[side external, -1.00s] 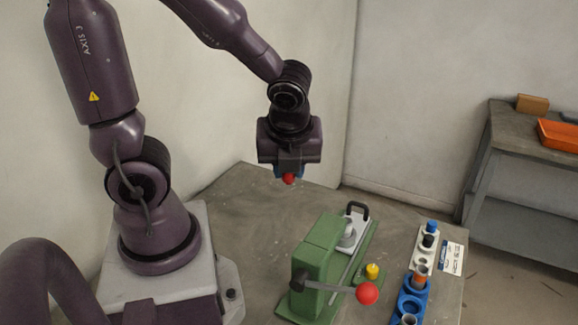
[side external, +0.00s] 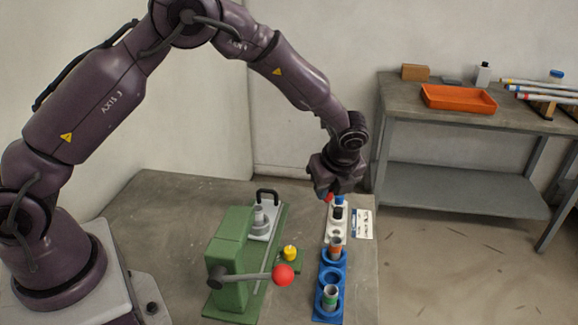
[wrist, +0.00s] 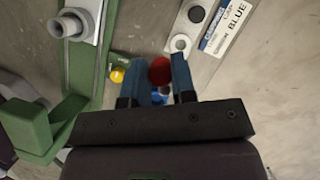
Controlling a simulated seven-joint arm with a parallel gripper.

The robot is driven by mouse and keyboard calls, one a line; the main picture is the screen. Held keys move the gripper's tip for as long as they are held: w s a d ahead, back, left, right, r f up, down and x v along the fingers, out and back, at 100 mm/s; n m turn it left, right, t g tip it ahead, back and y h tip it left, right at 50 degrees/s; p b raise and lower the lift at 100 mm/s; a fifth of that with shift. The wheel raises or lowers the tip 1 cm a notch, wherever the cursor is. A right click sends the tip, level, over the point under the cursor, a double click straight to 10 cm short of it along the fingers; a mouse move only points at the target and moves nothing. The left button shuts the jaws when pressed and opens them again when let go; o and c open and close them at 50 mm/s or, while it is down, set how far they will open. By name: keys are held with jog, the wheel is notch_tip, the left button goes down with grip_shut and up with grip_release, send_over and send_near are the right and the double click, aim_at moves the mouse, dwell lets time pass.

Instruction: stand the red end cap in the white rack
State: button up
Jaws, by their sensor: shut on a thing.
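My gripper (side external: 328,194) is shut on the red end cap (wrist: 160,70), which sits between its two blue fingertips in the wrist view. In the side external view a bit of the red end cap (side external: 328,198) shows below the gripper. The white rack (side external: 336,228) is a narrow strip just below and in front of the gripper, holding a blue cap (side external: 340,199) and a black cap (side external: 338,213). In the wrist view the white rack (wrist: 186,30) lies ahead and right of the held cap, with an empty-looking round seat near its end.
A blue holder (side external: 331,273) with grey tubes continues from the rack. A green clamp fixture (side external: 232,262) with a red-knobbed lever (side external: 284,275) stands to the left, beside a yellow button (side external: 290,253). A printed label (side external: 361,224) lies right of the rack. A bench (side external: 450,125) stands behind.

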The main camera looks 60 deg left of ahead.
send_over(334, 228)
jog(key=d, duration=0.2)
notch_tip(334, 228, down, 4)
jog(key=shift+s+a+f, duration=0.15)
jog(key=shift+f, duration=1.1)
jog(key=shift+s+a+f, duration=0.1)
jog(key=shift+f, duration=1.1)
jog(key=shift+f, duration=0.15)
jog(key=shift+f, duration=0.55)
jog(key=o, duration=1.1)
jog(key=shift+r, duration=0.2)
jog(key=shift+r, duration=0.55)
